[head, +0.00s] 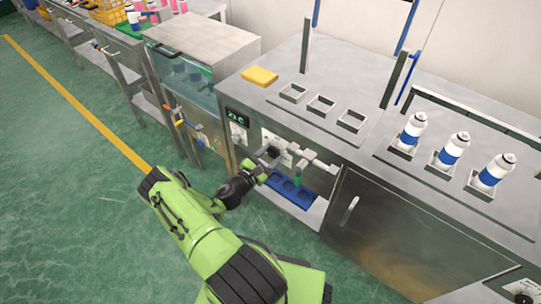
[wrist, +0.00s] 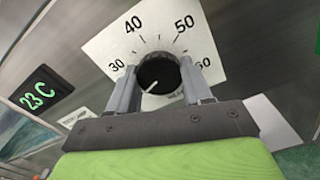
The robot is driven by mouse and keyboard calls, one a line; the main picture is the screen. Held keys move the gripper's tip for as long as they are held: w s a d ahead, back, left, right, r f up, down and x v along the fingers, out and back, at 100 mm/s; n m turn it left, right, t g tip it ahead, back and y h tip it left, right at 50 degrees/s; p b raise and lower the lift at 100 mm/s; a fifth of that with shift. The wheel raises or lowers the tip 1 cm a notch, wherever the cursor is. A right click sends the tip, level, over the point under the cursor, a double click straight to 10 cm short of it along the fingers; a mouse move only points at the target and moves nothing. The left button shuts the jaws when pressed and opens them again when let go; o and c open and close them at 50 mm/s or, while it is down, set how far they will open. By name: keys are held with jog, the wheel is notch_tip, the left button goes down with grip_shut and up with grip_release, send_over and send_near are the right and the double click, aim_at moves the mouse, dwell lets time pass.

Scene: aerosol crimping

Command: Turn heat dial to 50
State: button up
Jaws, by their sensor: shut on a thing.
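The heat dial is a black round knob (wrist: 158,72) on a white scale plate (wrist: 205,62) marked 30, 40, 50 and 60. Its white pointer line slants to the lower left, below the 30 mark and away from 50. My gripper (wrist: 159,85) has one grey finger on each side of the knob and is shut on it. The lower edge of the knob is close to the gripper body. In the head view the dial (head: 272,151) is small on the front of the steel bench, with my gripper (head: 264,165) at it.
A green-lit display (wrist: 41,95) left of the dial reads 23 C. In the head view, metal fittings (head: 315,160) stick out right of the dial above a blue tray (head: 288,190). Several white-and-blue bottles (head: 448,152) stand on the bench top. The green floor in front is open.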

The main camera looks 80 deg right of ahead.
jog(key=m, duration=0.9)
jog(key=shift+w, duration=0.1)
jog(key=m, duration=0.3)
jog(key=shift+m+b, duration=0.3)
jog(key=shift+b, duration=0.05)
jog(key=m, duration=0.4)
jog(key=shift+m, duration=0.3)
jog(key=m, duration=0.4)
jog(key=shift+m+b, duration=0.3)
jog(key=shift+b, duration=0.1)
jog(key=m, duration=0.3)
jog(key=shift+m, duration=0.3)
jog(key=m+b, duration=0.1)
jog(key=m, duration=0.3)
jog(key=shift+m+b, duration=0.7)
jog(key=shift+m, duration=1.2)
